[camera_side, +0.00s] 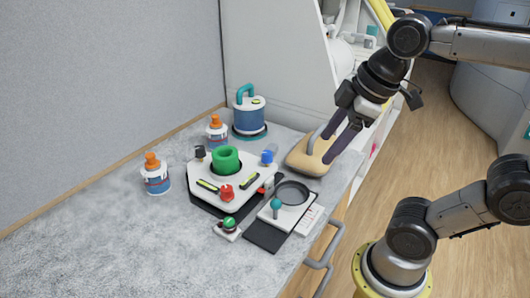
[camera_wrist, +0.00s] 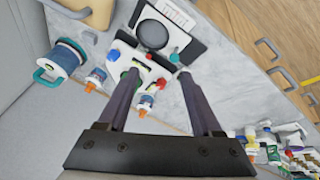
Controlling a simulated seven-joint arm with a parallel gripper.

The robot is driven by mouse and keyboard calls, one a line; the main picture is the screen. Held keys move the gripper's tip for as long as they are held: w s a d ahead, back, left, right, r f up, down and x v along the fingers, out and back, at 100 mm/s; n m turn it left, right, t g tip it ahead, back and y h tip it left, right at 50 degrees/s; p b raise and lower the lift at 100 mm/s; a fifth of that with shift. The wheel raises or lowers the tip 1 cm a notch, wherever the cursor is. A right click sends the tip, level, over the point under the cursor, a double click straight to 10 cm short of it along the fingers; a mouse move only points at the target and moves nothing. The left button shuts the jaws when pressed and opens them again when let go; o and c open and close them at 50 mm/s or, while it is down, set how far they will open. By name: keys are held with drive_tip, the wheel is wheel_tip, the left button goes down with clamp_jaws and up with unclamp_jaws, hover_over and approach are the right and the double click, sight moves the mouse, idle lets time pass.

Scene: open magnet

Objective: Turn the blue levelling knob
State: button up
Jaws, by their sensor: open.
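The blue levelling knob (camera_side: 267,157) stands at the right rear corner of a white platform (camera_side: 240,172) on the bench. In the wrist view the blue knob (camera_wrist: 113,55) is up and left of my left fingertip. A green ring (camera_side: 226,159), a red knob (camera_side: 227,192) and a black knob (camera_side: 200,152) are also on the platform. My gripper (camera_side: 327,147) is open, with nothing between its fingers. It hangs above and right of the blue knob, apart from it. In the wrist view my gripper (camera_wrist: 158,74) partly covers the platform and the green ring.
A tan block with a handle (camera_side: 300,160) lies right of the platform, below my fingers. A plate with a black dish (camera_side: 292,193) and teal knob (camera_side: 276,204) sits in front. A blue canister (camera_side: 249,112) and orange-capped bottles (camera_side: 155,175) stand behind and left. The bench's front left is clear.

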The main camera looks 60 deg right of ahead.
drive_tip(key=w+d+r+n+g, duration=0.1)
drive_tip(key=w+d+r+n, duration=0.2)
drive_tip(key=w, duration=0.4)
drive_tip(key=n+g, duration=0.1)
drive_tip(key=g, duration=0.3)
hover_over(267, 153)
wheel_tip(267, 153, down, 5)
wheel_tip(267, 153, down, 13)
drive_tip(key=shift+f, duration=0.15)
clamp_jaws()
